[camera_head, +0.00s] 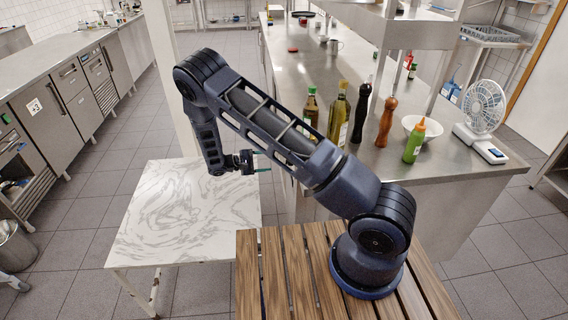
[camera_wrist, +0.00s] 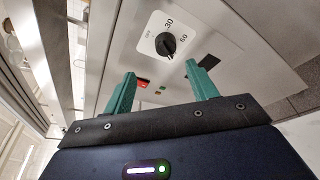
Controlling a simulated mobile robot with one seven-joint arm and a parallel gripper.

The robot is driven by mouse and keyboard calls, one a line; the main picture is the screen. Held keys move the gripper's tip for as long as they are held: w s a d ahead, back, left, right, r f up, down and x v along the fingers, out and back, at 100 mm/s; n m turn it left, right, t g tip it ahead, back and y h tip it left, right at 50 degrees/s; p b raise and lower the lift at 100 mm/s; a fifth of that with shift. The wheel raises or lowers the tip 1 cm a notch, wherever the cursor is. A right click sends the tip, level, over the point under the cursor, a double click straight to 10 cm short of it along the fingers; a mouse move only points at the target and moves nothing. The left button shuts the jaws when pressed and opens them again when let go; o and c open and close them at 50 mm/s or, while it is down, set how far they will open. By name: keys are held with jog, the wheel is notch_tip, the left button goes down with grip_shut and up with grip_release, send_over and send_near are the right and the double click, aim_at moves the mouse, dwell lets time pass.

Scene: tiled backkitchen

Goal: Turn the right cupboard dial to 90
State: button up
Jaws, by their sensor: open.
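A black dial (camera_wrist: 166,44) sits on a white plate on a grey metal panel in the wrist view. The plate shows OFF, 30 and 60; I cannot read a 90. The dial's pointer direction is too small to tell. My gripper (camera_wrist: 160,69) is open, its two green fingers apart and empty. The dial appears just beyond the fingertips, between them in the picture, with no visible contact. In the head view my gripper (camera_head: 262,169) is above the marble-topped table, near the side of the steel counter. The dial cannot be made out there.
A red switch (camera_wrist: 142,82) and a dark rectangle (camera_wrist: 208,62) are on the panel near the dial. The marble-topped table (camera_head: 160,215) is bare below my arm. Bottles, pepper mills and a white bowl (camera_head: 422,127) stand on the steel counter (camera_head: 300,70).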

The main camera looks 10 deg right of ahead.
jog(key=w+d+f+n+t+y, duration=0.1)
jog(key=d+f+n, duration=0.1)
jog(key=d, duration=0.7)
jog(key=shift+w+f+n+y, duration=0.15)
jog(key=shift+f+n+y, duration=0.15)
jog(key=shift+c, duration=0.5)
jog(key=c, duration=0.9)
jog(key=shift+r+n, duration=0.1)
jog(key=shift+n, duration=0.3)
